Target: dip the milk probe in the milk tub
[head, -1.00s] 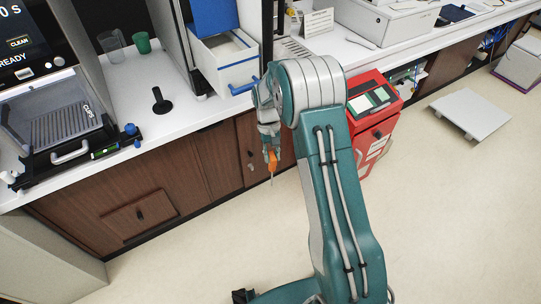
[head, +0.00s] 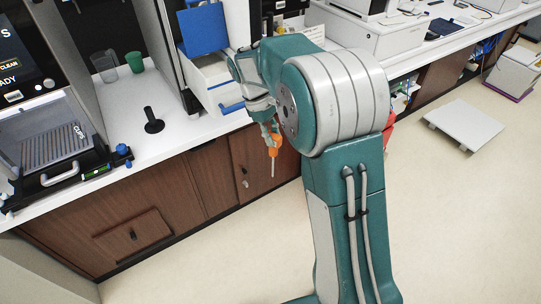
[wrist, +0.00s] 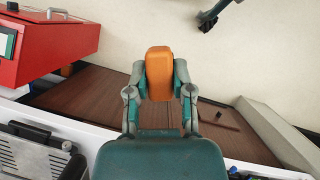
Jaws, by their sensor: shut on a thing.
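My gripper (head: 271,136) is shut on the orange handle of the milk probe (head: 273,151). The probe's thin rod points down, in front of the brown cabinet doors and beyond the counter's front edge. In the wrist view, the orange probe handle (wrist: 160,72) sits between the two fingers of my gripper (wrist: 160,90); its rod is hidden there. I cannot make out the milk tub for certain. A white drawer-like box (head: 217,86) with blue parts stands open behind my wrist, and my arm partly covers it.
A black tamper-like object (head: 153,121) stands on the white counter (head: 170,145), with a green cup (head: 135,62) behind it. A coffee machine's grated tray (head: 55,150) is at left. A red cabinet (wrist: 50,40) shows in the wrist view.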

